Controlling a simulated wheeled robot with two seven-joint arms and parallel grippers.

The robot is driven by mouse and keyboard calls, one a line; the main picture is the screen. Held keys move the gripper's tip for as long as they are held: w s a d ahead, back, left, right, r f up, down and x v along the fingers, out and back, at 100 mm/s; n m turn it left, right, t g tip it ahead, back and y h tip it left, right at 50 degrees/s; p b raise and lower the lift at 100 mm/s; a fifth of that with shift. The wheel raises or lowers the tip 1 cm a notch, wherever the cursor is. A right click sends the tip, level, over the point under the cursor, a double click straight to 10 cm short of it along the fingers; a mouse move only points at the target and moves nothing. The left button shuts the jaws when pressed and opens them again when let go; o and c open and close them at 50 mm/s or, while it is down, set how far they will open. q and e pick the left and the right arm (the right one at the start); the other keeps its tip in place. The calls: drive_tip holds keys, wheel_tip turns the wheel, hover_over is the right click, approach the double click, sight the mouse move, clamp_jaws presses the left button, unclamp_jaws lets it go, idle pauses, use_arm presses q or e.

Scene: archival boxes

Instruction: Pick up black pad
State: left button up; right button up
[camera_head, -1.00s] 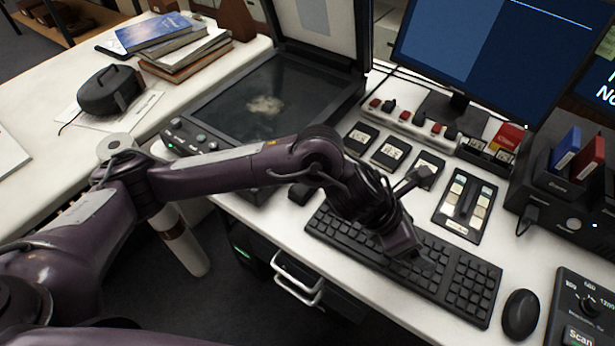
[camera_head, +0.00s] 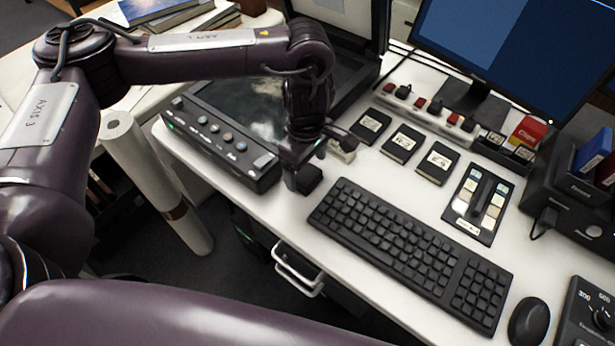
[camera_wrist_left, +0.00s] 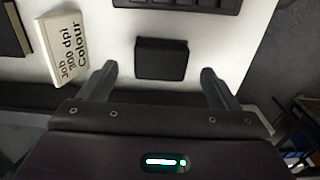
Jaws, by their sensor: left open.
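The black pad (camera_wrist_left: 162,58) is a small, dark, square block lying on the white desk near its front edge. In the head view it shows partly (camera_head: 309,178), just left of the keyboard, with my left gripper (camera_head: 318,158) over and beside it. In the left wrist view the open fingers of my left gripper (camera_wrist_left: 159,70) stand on either side of the pad, with a gap to each; it is not held. My right gripper is not in view.
A white labelled block (camera_wrist_left: 62,48) lies close to one finger; it also shows in the head view (camera_head: 343,153). The keyboard (camera_head: 410,250) is right of the pad, the scanner panel (camera_head: 215,140) left. Several black cards (camera_head: 403,144) lie behind. A paper roll (camera_head: 150,175) stands left.

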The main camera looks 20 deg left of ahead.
sight(308, 174)
use_arm(q)
wheel_tip(308, 174, down, 3)
drive_tip(key=shift+s+d+r, duration=0.15)
drive_tip(key=shift+f, duration=0.2)
drive_tip(key=c, duration=0.8)
drive_tip(key=shift+c, duration=1.4)
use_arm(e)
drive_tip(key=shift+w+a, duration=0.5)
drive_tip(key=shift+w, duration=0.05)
